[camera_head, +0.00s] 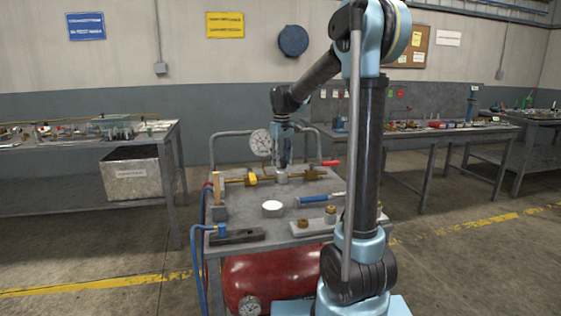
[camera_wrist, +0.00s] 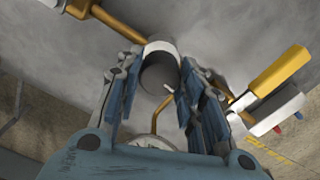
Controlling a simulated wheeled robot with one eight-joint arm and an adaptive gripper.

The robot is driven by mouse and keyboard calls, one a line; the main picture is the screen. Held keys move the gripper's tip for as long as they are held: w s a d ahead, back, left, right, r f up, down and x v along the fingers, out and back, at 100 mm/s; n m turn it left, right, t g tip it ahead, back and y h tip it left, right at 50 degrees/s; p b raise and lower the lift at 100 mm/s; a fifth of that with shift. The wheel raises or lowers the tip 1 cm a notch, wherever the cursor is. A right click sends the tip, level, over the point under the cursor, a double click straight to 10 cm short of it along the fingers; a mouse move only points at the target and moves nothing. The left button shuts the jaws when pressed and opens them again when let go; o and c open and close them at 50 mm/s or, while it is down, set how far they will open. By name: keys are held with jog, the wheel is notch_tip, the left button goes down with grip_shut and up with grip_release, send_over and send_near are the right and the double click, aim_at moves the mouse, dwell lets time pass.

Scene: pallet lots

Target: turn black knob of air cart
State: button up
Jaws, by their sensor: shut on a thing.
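The air cart (camera_head: 275,192) stands in front of me, with a grey top and a red tank (camera_head: 275,272) below. My gripper (camera_head: 283,164) points down over the brass pipe fitting at the back of the cart top. In the wrist view, the black knob (camera_wrist: 158,76) appears as a dark cylinder in a pale collar (camera_wrist: 160,47). My gripper (camera_wrist: 162,72) has its fingers on both sides of the knob and is shut on it. In the head view the fingers hide the knob, and only the pale collar (camera_head: 282,178) shows beneath.
A pressure gauge (camera_head: 261,142) stands close behind and left of the gripper. A yellow handle (camera_head: 252,177) and a red handle (camera_head: 330,163) flank it. A blue-handled tool (camera_head: 314,199), a white-topped round part (camera_head: 272,208) and brass fittings (camera_head: 330,213) occupy the nearer top.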

aim_at(282, 159)
jog(key=o, duration=1.1)
notch_tip(282, 159, up, 12)
jog(key=shift+w+f, duration=0.1)
